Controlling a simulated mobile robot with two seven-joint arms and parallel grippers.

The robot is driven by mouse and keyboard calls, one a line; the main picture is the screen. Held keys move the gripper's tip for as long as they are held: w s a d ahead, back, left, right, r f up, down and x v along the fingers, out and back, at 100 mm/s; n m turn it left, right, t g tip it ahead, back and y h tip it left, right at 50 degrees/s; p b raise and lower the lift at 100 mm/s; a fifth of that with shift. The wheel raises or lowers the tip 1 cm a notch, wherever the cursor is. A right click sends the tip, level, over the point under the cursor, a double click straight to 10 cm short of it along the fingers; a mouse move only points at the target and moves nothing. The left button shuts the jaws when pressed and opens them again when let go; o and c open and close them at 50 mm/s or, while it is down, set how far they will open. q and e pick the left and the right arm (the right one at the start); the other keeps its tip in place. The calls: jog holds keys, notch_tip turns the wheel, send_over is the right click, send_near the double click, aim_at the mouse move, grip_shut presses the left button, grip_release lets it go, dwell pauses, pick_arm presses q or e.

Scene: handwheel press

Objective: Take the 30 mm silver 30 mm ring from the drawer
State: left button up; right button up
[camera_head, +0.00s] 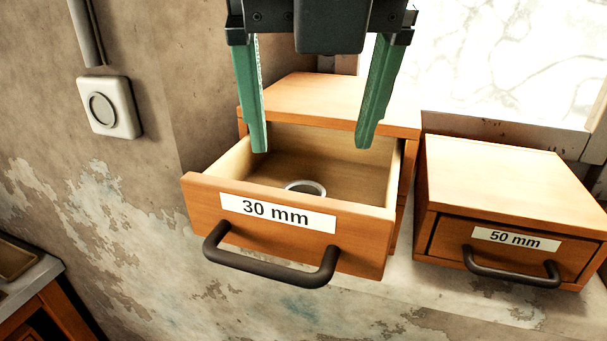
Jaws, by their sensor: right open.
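The silver ring (305,187) lies flat on the floor of the open drawer (210,184) labelled 30 mm. Its near part is hidden behind the drawer's front panel. My right gripper (311,145) points down over the drawer, with its two green fingers spread wide apart and nothing between them. In the picture the fingertips are above the ring, one to each side of it. I cannot tell exactly how high they are over the drawer floor. My left gripper is not in view.
The drawer's dark handle (272,270) sticks out in front. A shut 50 mm drawer box (510,180) stands to the right. A white wall switch (108,107) is at the upper left. A bench corner (40,290) shows at the lower left.

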aim_at(304, 184)
jog(key=p+x, duration=0.1)
jog(key=x, duration=0.8)
jog(key=shift+w+a, duration=0.2)
jog(key=shift+c, duration=0.2)
jog(key=c, duration=1.4)
